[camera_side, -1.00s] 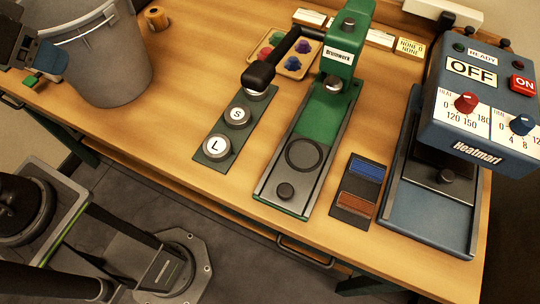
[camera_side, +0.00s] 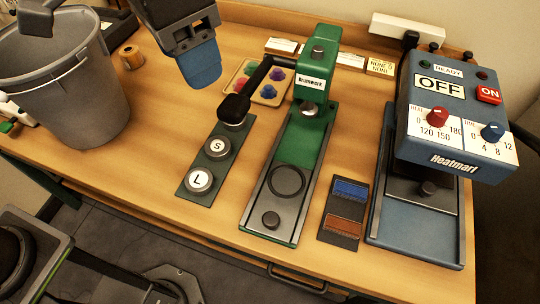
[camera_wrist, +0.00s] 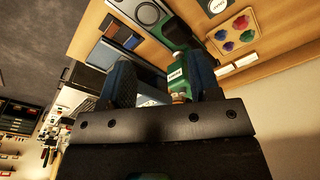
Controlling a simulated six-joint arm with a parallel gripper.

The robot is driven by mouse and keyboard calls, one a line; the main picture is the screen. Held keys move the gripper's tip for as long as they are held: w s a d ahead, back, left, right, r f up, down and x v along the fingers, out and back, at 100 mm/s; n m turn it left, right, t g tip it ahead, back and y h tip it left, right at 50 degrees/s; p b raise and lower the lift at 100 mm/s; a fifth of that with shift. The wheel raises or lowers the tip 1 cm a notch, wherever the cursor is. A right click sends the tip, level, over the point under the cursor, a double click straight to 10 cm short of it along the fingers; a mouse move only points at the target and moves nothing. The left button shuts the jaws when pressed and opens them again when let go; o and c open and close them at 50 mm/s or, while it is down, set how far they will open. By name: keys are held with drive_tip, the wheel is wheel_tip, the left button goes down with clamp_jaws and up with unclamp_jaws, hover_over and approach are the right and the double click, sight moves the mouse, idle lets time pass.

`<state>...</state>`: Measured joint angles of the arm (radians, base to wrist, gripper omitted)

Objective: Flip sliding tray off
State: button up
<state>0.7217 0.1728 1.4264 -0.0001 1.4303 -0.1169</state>
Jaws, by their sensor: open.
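The green press marked Drumwerk (camera_side: 318,75) stands mid-table, with a grey sliding tray (camera_side: 254,213) running in its base toward the front. The blue Heatmarf press (camera_side: 450,115) at right has an OFF sign, a red ON button (camera_side: 488,94) and a blue-grey lower plate (camera_side: 418,235) with a knob. My gripper (camera_side: 200,66) is open and empty, in the air behind the round S and L dies, left of the green press. In the wrist view its blue fingers stand apart (camera_wrist: 163,78), with the green press beyond.
A grey bucket (camera_side: 65,95) stands at left, with a wooden spool (camera_side: 131,56) behind it. The S and L dies (camera_side: 208,165), a small tray of coloured pieces (camera_side: 230,77) and blue and brown pads (camera_side: 345,205) lie around the green press. The front left tabletop is clear.

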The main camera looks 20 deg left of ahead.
drive_tip(key=s+d+f+m+g, duration=0.1)
drive_tip(key=s+d+f, duration=0.1)
drive_tip(key=d, duration=0.3)
drive_tip(key=s+d+f+m, duration=0.1)
drive_tip(key=s+d+f, duration=0.1)
drive_tip(key=d, duration=0.4)
approach(271, 218)
drive_tip(key=shift+y, duration=0.4)
drive_tip(key=f, duration=0.9)
drive_tip(key=shift+d+f, duration=0.1)
drive_tip(key=shift+d, duration=0.25)
clamp_jaws()
